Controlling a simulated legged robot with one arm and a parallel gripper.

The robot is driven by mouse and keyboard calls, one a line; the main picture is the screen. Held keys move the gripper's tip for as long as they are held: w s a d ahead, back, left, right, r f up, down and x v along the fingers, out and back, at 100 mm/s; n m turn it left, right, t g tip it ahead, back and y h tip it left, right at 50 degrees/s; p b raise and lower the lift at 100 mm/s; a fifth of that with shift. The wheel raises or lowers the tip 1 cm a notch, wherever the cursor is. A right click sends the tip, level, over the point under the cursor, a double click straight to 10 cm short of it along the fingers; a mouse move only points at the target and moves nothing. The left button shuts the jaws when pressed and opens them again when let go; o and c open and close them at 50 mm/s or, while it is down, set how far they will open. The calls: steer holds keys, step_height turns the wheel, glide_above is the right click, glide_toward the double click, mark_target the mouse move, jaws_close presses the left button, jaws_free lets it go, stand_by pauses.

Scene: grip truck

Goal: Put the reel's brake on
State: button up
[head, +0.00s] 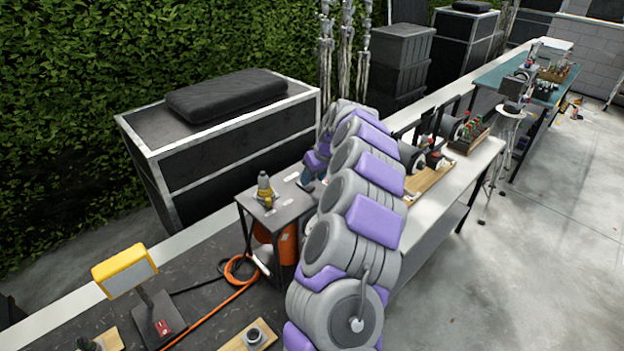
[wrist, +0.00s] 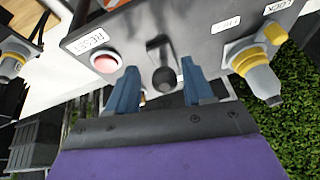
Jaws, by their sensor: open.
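My gripper (wrist: 159,66) is open in the wrist view, its two blue fingers on either side of a black lever (wrist: 162,68) with a rounded end on a grey panel (wrist: 130,42). I cannot tell whether the fingers touch the lever. In the head view, the orange reel (head: 286,245) sits under a grey-topped stand (head: 283,212), partly hidden by my arm. White labels and a yellow-and-grey connector (head: 265,188) show on the stand's top. My gripper's fingertips are mostly hidden behind my arm there.
The panel carries a red button (wrist: 106,63) beside a RESET label and a yellow-collared connector (wrist: 255,68). Orange cable (head: 232,270) trails from the stand. A yellow lamp (head: 124,270) stands front left. A black case (head: 225,135) is behind. Another bench (head: 455,190) holds other gear.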

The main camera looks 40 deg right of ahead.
steer(key=shift+w+a+f, duration=0.2)
steer(key=shift+f, duration=0.2)
steer(key=shift+w+a+f, duration=0.2)
steer(key=shift+f, duration=0.2)
steer(key=shift+d, duration=0.1)
steer(key=shift+d, duration=0.15)
steer(key=shift+c, duration=1.3)
jaws_close()
